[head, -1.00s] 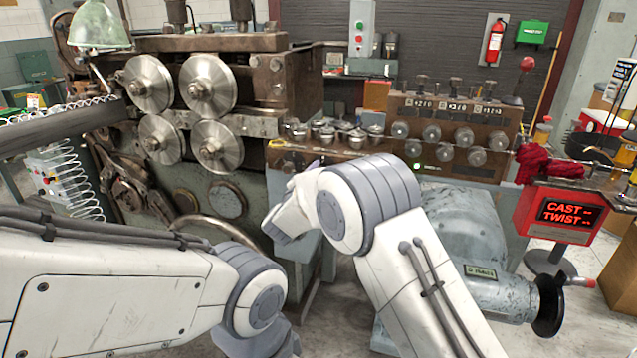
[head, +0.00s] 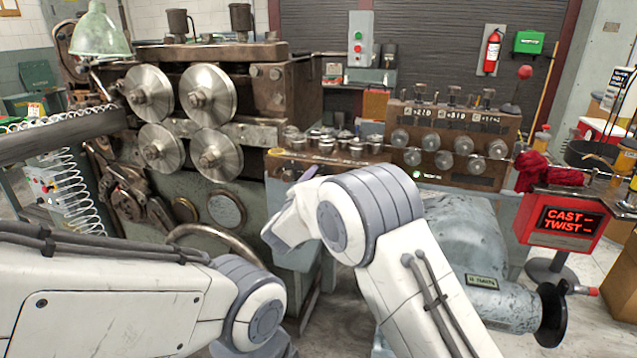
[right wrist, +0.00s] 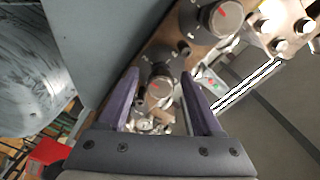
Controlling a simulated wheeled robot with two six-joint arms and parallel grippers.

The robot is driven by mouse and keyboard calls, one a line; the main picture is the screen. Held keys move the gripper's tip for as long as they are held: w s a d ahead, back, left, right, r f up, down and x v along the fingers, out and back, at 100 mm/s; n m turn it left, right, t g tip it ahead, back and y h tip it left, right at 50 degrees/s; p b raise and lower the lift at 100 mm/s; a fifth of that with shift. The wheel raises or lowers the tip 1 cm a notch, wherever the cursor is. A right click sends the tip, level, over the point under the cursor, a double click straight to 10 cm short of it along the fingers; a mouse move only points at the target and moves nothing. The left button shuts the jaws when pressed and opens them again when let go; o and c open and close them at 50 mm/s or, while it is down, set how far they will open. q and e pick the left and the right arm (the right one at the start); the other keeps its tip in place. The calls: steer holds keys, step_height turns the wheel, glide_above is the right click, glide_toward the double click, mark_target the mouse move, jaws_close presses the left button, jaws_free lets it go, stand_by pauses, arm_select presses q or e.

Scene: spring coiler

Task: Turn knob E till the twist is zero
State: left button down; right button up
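In the right wrist view a round metal knob with a red mark (right wrist: 159,88) lies between the purple fingertips of my right gripper (right wrist: 160,82), which is open. A second red-marked knob (right wrist: 222,17) is above it. I cannot read which is knob E. In the head view the right gripper is mostly hidden behind its own arm; a purple fingertip (head: 309,173) shows near the left end of the knob panel (head: 282,166). The red display (head: 567,221) shows CAST and TWIST with dashes, no readable number. My left arm ends low in the picture, its gripper outside view.
Large steel rollers (head: 209,93) stand at the left of the machine, with a coiled spring (head: 72,185) beside them. A red cloth (head: 540,172) lies near the display. A grey motor housing (head: 465,245) stands below.

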steer(key=b+v, duration=0.1)
steer(key=v, duration=0.9)
steer(key=shift+s, duration=0.25)
